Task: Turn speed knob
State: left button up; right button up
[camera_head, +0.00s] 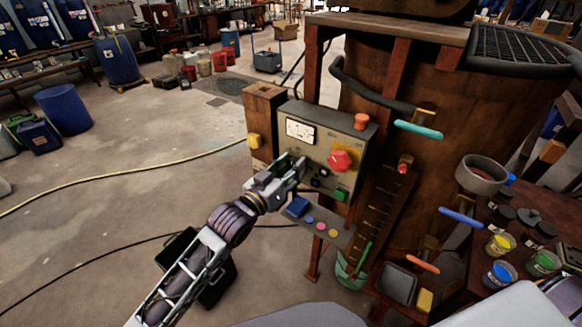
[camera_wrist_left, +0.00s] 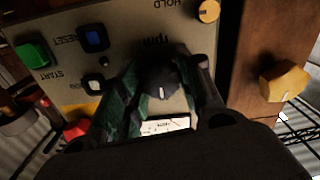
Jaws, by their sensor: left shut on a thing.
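The control box (camera_head: 298,112) is a grey-beige panel on a wooden post, with a white gauge, a red knob and a green button. The speed knob (camera_wrist_left: 161,84) is dark with a white pointer line and shows between my left gripper's fingers in the left wrist view. My left gripper (camera_head: 300,168) is at the lower left of the panel in the head view, shut on the knob, which it hides there. In the wrist view the left gripper (camera_wrist_left: 160,95) has one finger on each side of the knob. My right gripper is not in view.
On the panel, a green START button (camera_wrist_left: 32,53) and a blue RESET button (camera_wrist_left: 94,39) sit beside the gripper. A yellow knob (camera_wrist_left: 284,81) is on the wooden post. A small shelf (camera_head: 335,235) with coloured buttons is below the box. A large wooden vat (camera_head: 470,95) stands right.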

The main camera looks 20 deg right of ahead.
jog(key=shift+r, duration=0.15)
pick_arm(q)
jog(key=shift+m+p, duration=0.65)
jog(key=shift+m, duration=0.25)
jog(key=m+p, duration=0.1)
jog(key=m, duration=0.2)
jog(key=shift+p, duration=0.35)
jog(key=shift+m+p, duration=0.35)
jog(key=shift+m, duration=0.65)
jog(key=shift+m+p, duration=0.5)
jog(key=shift+m, duration=0.9)
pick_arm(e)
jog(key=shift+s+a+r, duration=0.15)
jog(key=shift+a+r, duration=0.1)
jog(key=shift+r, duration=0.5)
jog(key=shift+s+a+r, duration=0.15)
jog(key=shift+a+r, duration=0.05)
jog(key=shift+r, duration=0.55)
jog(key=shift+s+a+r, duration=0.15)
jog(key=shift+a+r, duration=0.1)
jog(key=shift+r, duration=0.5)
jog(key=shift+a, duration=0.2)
pick_arm(q)
jog(key=o, duration=1)
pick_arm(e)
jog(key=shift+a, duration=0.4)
